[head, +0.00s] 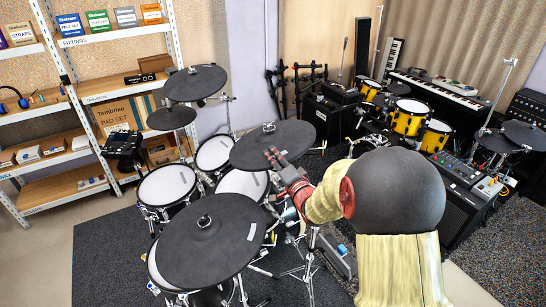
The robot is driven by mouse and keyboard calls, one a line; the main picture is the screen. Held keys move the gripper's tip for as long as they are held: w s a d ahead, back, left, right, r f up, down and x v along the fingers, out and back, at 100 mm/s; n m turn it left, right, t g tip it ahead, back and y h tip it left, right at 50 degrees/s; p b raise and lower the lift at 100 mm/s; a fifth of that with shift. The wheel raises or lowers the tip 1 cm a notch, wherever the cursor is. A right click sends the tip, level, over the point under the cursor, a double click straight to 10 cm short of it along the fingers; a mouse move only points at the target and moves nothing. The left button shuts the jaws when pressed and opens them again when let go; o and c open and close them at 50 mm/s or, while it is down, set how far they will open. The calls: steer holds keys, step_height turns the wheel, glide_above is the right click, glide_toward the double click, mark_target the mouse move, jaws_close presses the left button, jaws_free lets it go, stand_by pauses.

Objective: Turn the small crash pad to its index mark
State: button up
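Several black cymbal pads stand on the drum kit at the centre left. My gripper (276,159) is at the front of one mid-sized cymbal pad (252,151), which is tilted, with a knob at its centre. The fingers overlap this pad in the picture; I cannot tell whether they touch or grip it. A smaller dark pad (171,118) stands at the back left, below a larger pad (195,84). The largest pad (200,250) is in front, with a pale mark near its right edge. Which one is the small crash pad is unclear, and I cannot make out its index mark.
White-headed drum pads (167,185) stand below the cymbals. A shelf unit (92,95) is at the left. Yellow drums (408,118), a keyboard (440,90) and an amplifier (445,210) are at the right. Dark carpet (110,255) is clear at the front left.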

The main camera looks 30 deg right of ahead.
mark_target(295, 143)
jaws_close()
stand_by(0.3)
steer(key=shift+d, duration=0.1)
steer(key=p, duration=0.1)
steer(key=d+y+p, duration=0.1)
steer(key=r+n+y+p, duration=0.1)
steer(key=shift+s+d, duration=0.25)
steer(key=shift+d, duration=0.15)
steer(key=y+p, duration=0.1)
steer(key=p, duration=0.1)
steer(key=d+n+g+y+p, duration=0.1)
steer(key=p, duration=0.1)
steer(key=d+n+y+p, duration=0.1)
steer(key=y+p, duration=0.1)
steer(key=shift+s+d+r+g, duration=0.15)
steer(key=shift+d+r+g, duration=0.1)
steer(key=shift+r+g, duration=0.1)
steer(key=d+n+g+y+p, duration=0.1)
steer(key=d+y+p, duration=0.1)
steer(key=p, duration=0.1)
steer(key=shift+r+p, duration=0.1)
steer(key=shift+p, duration=0.25)
steer(key=shift+w+d+n+g+y+p, duration=0.2)
steer(key=shift+d+n+g+y+p, duration=0.35)
steer(key=shift+y+p, duration=0.3)
steer(key=shift+w+d+n+g+y+p, duration=0.2)
steer(key=shift+d+n+g+y+p, duration=0.25)
steer(key=shift+d+g+y+p, duration=0.4)
steer(key=shift+a+t, duration=0.25)
steer(key=shift+a, duration=0.05)
